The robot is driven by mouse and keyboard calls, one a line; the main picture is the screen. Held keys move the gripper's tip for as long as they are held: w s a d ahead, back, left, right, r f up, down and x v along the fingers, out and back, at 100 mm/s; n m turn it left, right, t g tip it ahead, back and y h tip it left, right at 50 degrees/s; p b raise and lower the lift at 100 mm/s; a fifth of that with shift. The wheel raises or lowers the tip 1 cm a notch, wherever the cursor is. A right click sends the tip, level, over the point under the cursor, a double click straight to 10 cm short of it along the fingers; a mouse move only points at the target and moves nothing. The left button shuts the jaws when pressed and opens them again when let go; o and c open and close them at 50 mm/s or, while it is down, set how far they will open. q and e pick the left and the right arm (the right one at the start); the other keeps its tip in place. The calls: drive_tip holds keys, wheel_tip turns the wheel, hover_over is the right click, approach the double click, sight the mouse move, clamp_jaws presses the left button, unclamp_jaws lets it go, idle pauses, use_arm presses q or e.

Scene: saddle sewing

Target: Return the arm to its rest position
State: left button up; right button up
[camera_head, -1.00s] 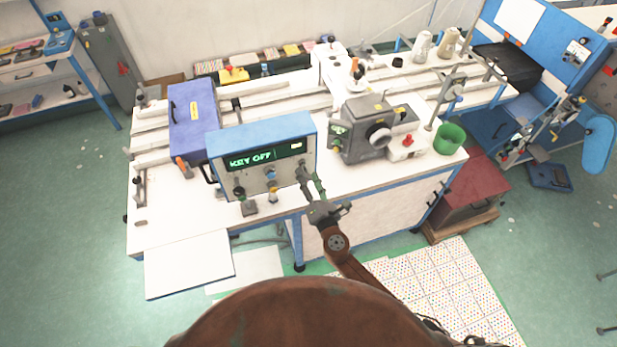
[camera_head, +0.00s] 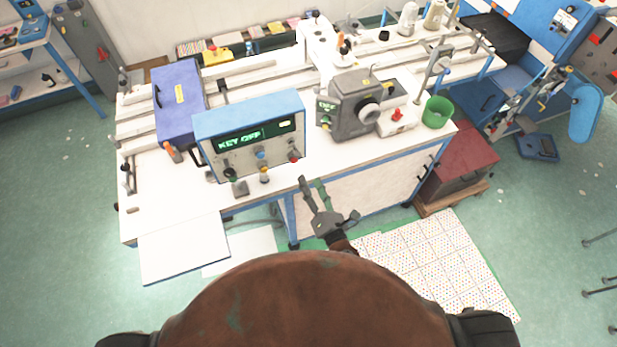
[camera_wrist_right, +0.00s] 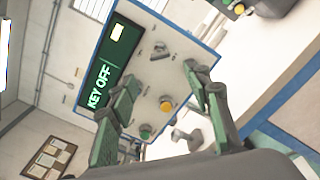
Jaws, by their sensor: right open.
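My right gripper (camera_head: 314,190) is in front of the table's front edge, below and apart from the control box. In the right wrist view my right gripper (camera_wrist_right: 160,90) shows two green-grey fingers spread apart with nothing between them. The control box (camera_head: 250,135) is blue and grey, stands on the table and reads "KEY OFF". Its panel also fills the middle of the right wrist view (camera_wrist_right: 180,68), with a yellow and a green knob. My left gripper is not in view.
The white sewing table (camera_head: 350,155) carries a blue case (camera_head: 178,100), a grey machine head (camera_head: 350,105) and a green cup (camera_head: 437,112). Dotted floor mats (camera_head: 430,260) lie in front.

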idle(0.5)
